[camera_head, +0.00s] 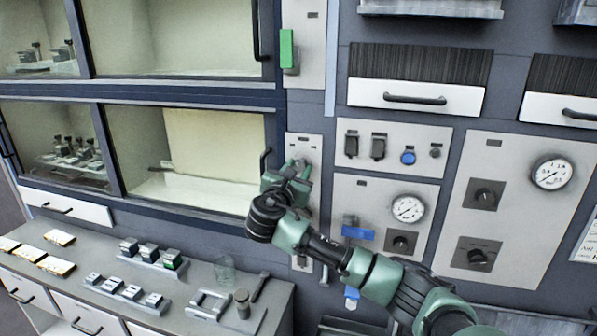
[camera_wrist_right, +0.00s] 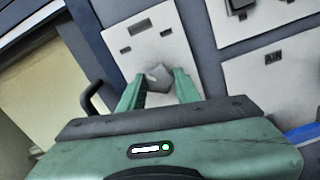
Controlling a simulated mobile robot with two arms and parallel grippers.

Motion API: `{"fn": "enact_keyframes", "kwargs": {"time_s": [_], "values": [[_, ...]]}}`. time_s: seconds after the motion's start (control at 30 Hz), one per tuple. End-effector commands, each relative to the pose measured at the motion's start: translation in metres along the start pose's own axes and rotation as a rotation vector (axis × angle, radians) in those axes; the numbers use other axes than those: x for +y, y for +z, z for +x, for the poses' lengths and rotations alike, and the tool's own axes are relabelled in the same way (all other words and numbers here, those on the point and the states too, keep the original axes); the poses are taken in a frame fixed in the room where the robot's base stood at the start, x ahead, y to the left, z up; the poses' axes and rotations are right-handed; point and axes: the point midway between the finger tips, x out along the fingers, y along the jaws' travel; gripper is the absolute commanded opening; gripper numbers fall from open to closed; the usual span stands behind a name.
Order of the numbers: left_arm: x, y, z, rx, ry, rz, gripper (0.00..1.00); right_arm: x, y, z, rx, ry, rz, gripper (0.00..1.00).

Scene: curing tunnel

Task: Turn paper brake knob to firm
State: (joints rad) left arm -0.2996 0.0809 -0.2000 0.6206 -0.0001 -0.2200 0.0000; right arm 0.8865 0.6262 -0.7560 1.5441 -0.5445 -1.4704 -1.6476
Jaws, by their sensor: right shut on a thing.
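My right gripper (camera_head: 297,168) is at a narrow white panel (camera_head: 305,144) right of the lower glass-fronted cabinet. In the right wrist view its two green fingers (camera_wrist_right: 159,85) are on either side of a grey knob (camera_wrist_right: 158,76), shut on it. The knob is on the panel; its setting marks and label cannot be read. In the head view the gripper hides most of the knob. My left gripper is not in view.
A dark cabinet handle (camera_head: 265,160) is close left of the gripper. Panels to the right carry a gauge (camera_head: 408,209), other dark knobs (camera_head: 485,195) and a blue lever (camera_head: 357,233).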

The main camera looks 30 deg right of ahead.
Motion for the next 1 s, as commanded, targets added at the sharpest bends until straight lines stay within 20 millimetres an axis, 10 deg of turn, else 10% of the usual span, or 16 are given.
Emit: {"fn": "enact_keyframes", "kwargs": {"time_s": [1.0], "values": [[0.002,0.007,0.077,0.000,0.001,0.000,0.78,0.001,-0.005,-0.001,0.003,-0.001,0.909,0.00]]}}
